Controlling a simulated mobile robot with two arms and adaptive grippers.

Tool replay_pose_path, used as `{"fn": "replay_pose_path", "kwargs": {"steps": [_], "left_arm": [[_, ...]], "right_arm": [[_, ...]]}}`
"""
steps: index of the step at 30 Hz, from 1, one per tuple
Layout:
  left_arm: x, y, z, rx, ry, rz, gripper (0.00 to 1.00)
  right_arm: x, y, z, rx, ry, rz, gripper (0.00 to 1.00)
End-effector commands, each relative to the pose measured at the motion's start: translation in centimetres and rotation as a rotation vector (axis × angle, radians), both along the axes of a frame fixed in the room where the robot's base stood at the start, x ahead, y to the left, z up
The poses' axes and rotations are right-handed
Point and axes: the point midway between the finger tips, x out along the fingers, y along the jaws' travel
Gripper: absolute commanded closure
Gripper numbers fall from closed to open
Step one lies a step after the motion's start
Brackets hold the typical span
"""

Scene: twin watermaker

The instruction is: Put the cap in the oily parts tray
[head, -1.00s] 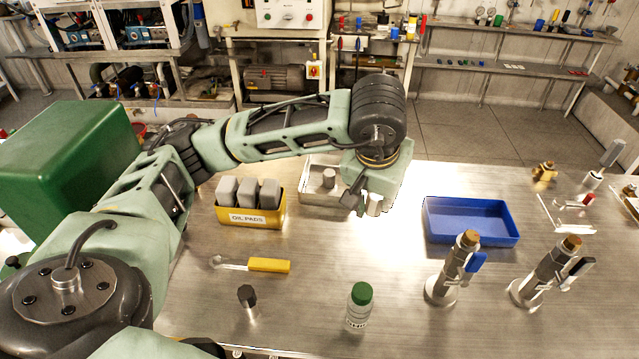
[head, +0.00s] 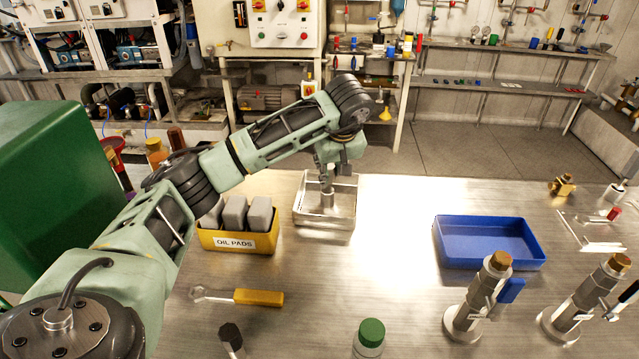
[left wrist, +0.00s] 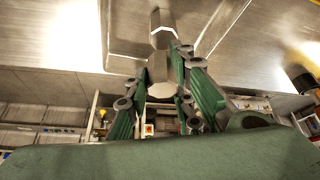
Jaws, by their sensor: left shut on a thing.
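The oily parts tray, a shallow metal tray (head: 322,222), sits near the table's back edge, right of the oil pads box. My left gripper (head: 327,178) points down over this tray, shut on the cap, a grey metal piece (head: 327,200). In the left wrist view the cap (left wrist: 160,76) shows as a pale faceted piece between the green-backed fingers, with a darker grey cylinder beyond it. I cannot tell whether the cap touches the tray floor or that cylinder. My right gripper is not in view.
A yellow box of oil pads (head: 236,242) stands left of the tray. A yellow-handled wrench (head: 258,298), a green-capped bottle (head: 369,338) and a dark-topped fitting (head: 231,338) are nearer. A blue tray (head: 490,262) and two upright metal fittings are at right. The middle is clear.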

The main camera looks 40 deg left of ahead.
Motion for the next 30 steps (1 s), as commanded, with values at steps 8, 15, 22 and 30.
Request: {"fn": "replay_pose_path", "kwargs": {"steps": [8,15,22,30], "left_arm": [[-0.3,3.1,-2.0,0.0,0.0,-0.001,1.0],[-0.4,3.1,-5.1,-0.001,0.002,-0.003,1.0],[-0.3,3.1,-5.9,-0.001,-0.002,-0.002,1.0],[-0.3,3.1,-6.1,0.0,-0.001,-0.003,0.72]], "right_arm": [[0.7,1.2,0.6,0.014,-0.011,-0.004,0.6],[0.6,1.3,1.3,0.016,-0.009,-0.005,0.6],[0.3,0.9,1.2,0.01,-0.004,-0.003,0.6],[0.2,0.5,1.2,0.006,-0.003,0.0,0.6]]}}
